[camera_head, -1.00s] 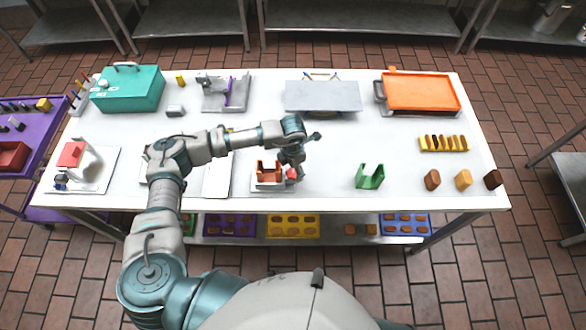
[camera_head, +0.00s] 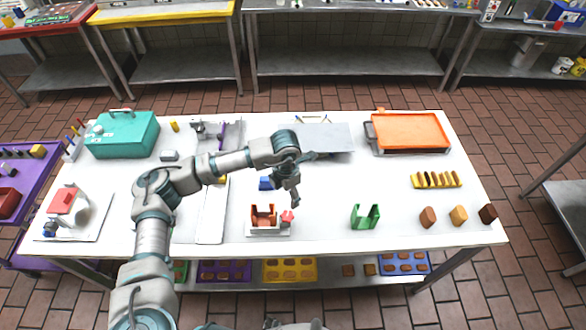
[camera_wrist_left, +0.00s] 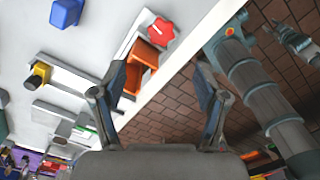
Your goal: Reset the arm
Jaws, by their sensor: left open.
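My left arm comes in from the left over the white table (camera_head: 330,215). Its gripper (camera_head: 296,198) hangs above the table, just up and right of a brown-orange holder (camera_head: 263,215) on a white base with a red knob (camera_head: 287,216). In the left wrist view the gripper (camera_wrist_left: 160,95) has its two fingers spread with nothing between them. The orange-brown holder (camera_wrist_left: 140,62) and the red knob (camera_wrist_left: 161,32) show beyond the fingers there. My right gripper is not clearly in the head view; an arm at the right of the left wrist view shows a gripper (camera_wrist_left: 296,42).
A blue block (camera_head: 266,183) lies behind the holder. A green holder (camera_head: 365,216) and several brown and tan pieces (camera_head: 458,215) stand to the right. A teal box (camera_head: 122,134), a grey plate (camera_head: 325,138) and an orange tray (camera_head: 410,131) stand at the back.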

